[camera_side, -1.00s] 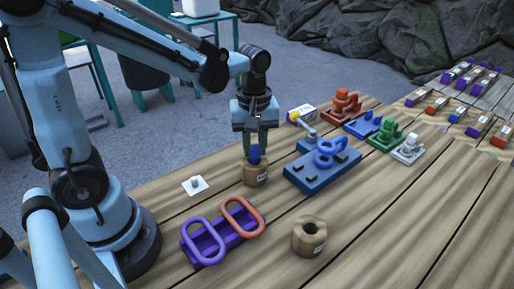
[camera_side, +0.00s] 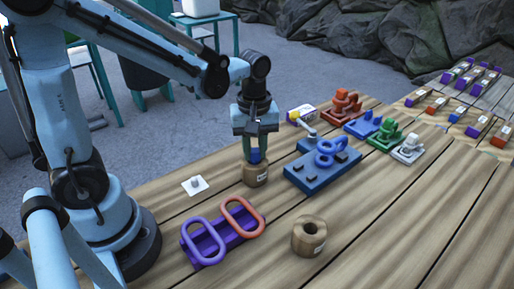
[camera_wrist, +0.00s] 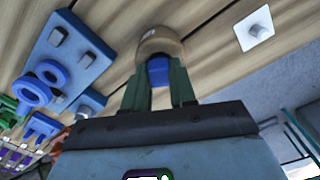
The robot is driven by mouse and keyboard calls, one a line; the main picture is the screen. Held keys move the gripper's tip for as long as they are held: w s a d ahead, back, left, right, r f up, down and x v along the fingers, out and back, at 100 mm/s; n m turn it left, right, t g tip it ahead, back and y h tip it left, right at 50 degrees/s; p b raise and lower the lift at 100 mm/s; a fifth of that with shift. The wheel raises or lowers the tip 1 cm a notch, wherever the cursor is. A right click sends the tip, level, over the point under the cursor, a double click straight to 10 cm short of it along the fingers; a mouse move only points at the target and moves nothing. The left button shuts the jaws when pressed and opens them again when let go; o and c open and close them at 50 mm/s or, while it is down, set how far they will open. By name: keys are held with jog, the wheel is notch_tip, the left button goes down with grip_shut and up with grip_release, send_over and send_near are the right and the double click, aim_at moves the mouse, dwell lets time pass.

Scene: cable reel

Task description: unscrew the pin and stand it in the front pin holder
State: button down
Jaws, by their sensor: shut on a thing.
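The blue pin (camera_side: 256,157) stands upright at the top of the rear wooden pin holder (camera_side: 256,177). My gripper (camera_side: 257,152) points straight down with its green fingers shut on the pin. The wrist view shows the pin (camera_wrist: 158,71) between the two fingers (camera_wrist: 158,85), with the round wooden holder (camera_wrist: 160,42) just beyond it. How deep the pin sits in the holder is hidden. The front pin holder (camera_side: 309,238) is a wooden cylinder nearer the camera, with an open, empty hole in its top.
A purple tray (camera_side: 228,243) with a purple and an orange ring is at the front left. A blue base (camera_side: 318,178) with blue rings and pegs is to the right. A white plate (camera_side: 194,186) with a grey peg is at left. Coloured fixtures (camera_side: 349,102) stand behind.

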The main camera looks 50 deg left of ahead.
jog(key=shift+f, duration=0.15)
jog(key=c, duration=0.8)
grip_release()
jog(key=shift+c, duration=0.2)
notch_tip(320, 180, up, 12)
jog(key=s+f+m+t, duration=0.4)
jog(key=m+t, duration=0.3)
jog(key=m, duration=0.5)
jog(key=shift+a+f, duration=0.25)
jog(key=shift+f, duration=0.15)
